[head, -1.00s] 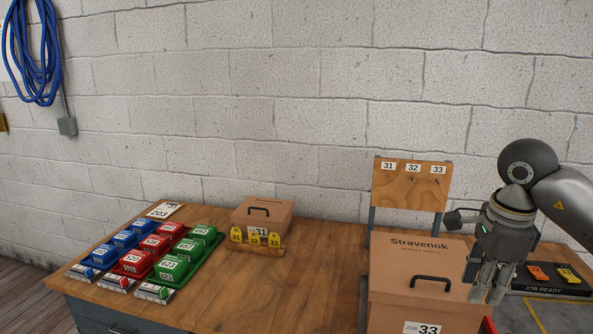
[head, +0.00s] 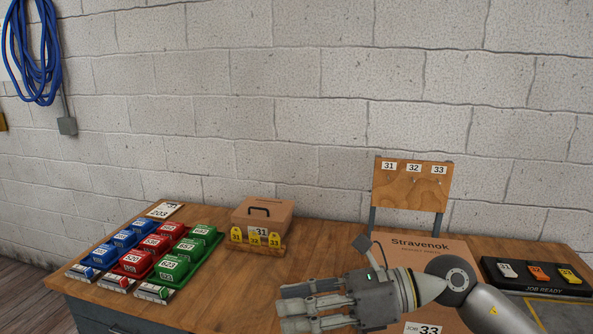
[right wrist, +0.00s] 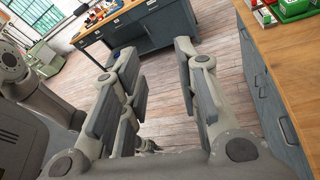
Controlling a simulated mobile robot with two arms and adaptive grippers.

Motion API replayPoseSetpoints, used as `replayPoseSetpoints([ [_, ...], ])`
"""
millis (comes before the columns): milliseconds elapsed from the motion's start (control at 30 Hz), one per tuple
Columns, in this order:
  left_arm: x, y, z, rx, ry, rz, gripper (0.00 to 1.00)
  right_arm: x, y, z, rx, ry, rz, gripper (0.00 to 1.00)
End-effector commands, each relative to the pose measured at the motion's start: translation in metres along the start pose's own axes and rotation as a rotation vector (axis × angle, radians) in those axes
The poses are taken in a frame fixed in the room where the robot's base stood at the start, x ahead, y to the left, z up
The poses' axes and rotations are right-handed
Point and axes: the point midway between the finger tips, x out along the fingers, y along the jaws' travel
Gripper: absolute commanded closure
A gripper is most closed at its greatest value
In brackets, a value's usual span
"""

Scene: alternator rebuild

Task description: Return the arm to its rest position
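My right gripper (head: 284,308) is in front of the bench at the lower middle of the head view, its fingers pointing left. My right forearm comes in from the lower right and covers part of the Stravenok box (head: 432,247), labelled 33.
The wooden bench (head: 222,290) carries blue, red and green bins (head: 132,262), a small box 31 (head: 275,215) with yellow tags, a pegboard (head: 410,187) and a JOB READY tray (head: 535,290) with several tags. Open floor (right wrist: 165,120) shows beside drawers (right wrist: 255,70).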

Motion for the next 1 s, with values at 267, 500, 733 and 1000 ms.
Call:
replayPoseSetpoints([
  [267, 0.000, 0.000, -0.002, 0.000, 0.002, 0.000, 0.86, -0.004, 0.012, 0.062, 0.424, -0.595, 0.079, 0.70],
  [500, 0.000, 0.000, -0.004, 0.000, 0.006, 0.000, 0.86, -0.056, -0.030, 0.064, 0.885, -1.066, 0.052, 0.70],
  [733, 0.000, 0.000, -0.004, 0.000, 0.008, 0.000, 0.86, -0.110, -0.082, -0.009, 1.380, -1.466, -0.068, 0.70],
  [1000, 0.000, 0.000, -0.004, 0.001, 0.008, 0.000, 0.86, -0.143, -0.095, -0.168, 1.985, -1.848, -0.352, 0.70],
])
